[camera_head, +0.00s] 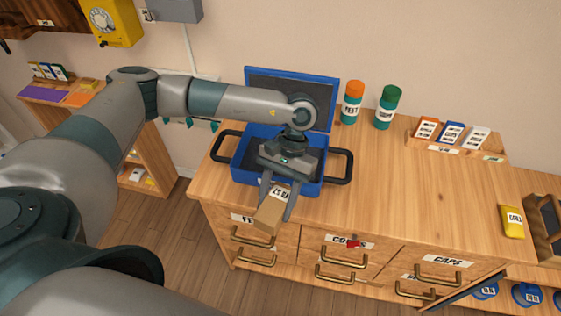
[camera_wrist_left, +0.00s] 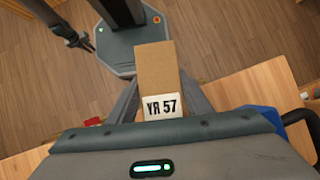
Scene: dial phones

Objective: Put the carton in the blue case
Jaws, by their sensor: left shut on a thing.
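My left gripper (camera_head: 277,203) is shut on a brown cardboard carton (camera_head: 268,213) with a white label, which reads YR 57 in the left wrist view (camera_wrist_left: 159,75). The carton hangs tilted in front of the case, over the counter's front edge and the drawers. The blue case (camera_head: 244,176) stands open on the counter, with its lid (camera_head: 325,92) raised at the back and a dark handle at each side. My left wrist and gripper cover much of the case's inside. My right gripper does not show in the head view; a dark gripper (camera_wrist_left: 82,42) shows far off in the left wrist view.
Two teal bottles, one orange-capped (camera_head: 351,103) and one green-capped (camera_head: 387,108), stand right of the case lid. A wooden tray (camera_head: 456,148) holds small boxes at the back right. A yellow packet (camera_head: 511,222) lies at the far right. The counter's middle (camera_head: 420,195) is clear.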

